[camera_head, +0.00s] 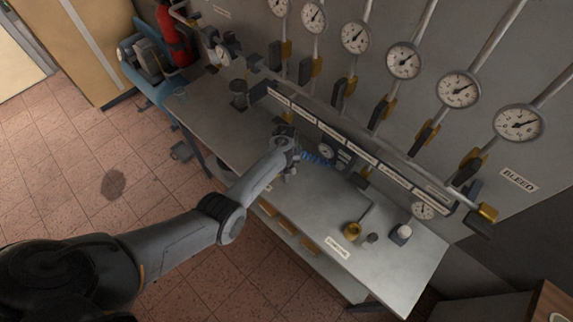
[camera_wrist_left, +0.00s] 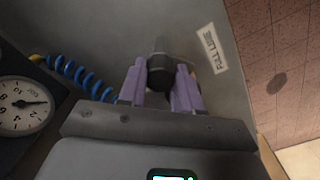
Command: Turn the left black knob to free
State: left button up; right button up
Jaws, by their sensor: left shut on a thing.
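The black knob (camera_wrist_left: 160,72) shows in the left wrist view, next to a white label (camera_wrist_left: 209,48) that seems to read "FULL LINE". My left gripper (camera_wrist_left: 159,84) is shut on this knob, with one purple finger on each side of it. In the head view my left gripper (camera_head: 291,168) is low over the bench, left of a blue coiled hose (camera_head: 318,159). The knob is hidden behind my gripper there. A second small black knob (camera_head: 372,238) stands farther right on the bench, beside a brass fitting (camera_head: 352,230). My right gripper is not in view.
The grey bench (camera_head: 400,270) is clear at its right front. A labelled rail (camera_head: 345,143) runs along the back, below several gauges (camera_head: 404,61) and brass valves on the wall. A small gauge (camera_wrist_left: 24,105) and the hose lie left of my gripper in the wrist view.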

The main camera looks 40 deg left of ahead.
pick_arm(q)
jog(key=n, duration=0.2)
jog(key=shift+n, duration=0.4)
jog(key=n, duration=0.2)
jog(key=shift+n, duration=0.4)
jog(key=n, duration=0.4)
jog(key=shift+n, duration=0.3)
jog(key=o, duration=0.8)
jog(key=shift+c, duration=0.2)
jog(key=shift+r, duration=0.15)
notch_tip(320, 180, up, 11)
jog(key=p, duration=0.3)
jog(key=shift+f, duration=0.2)
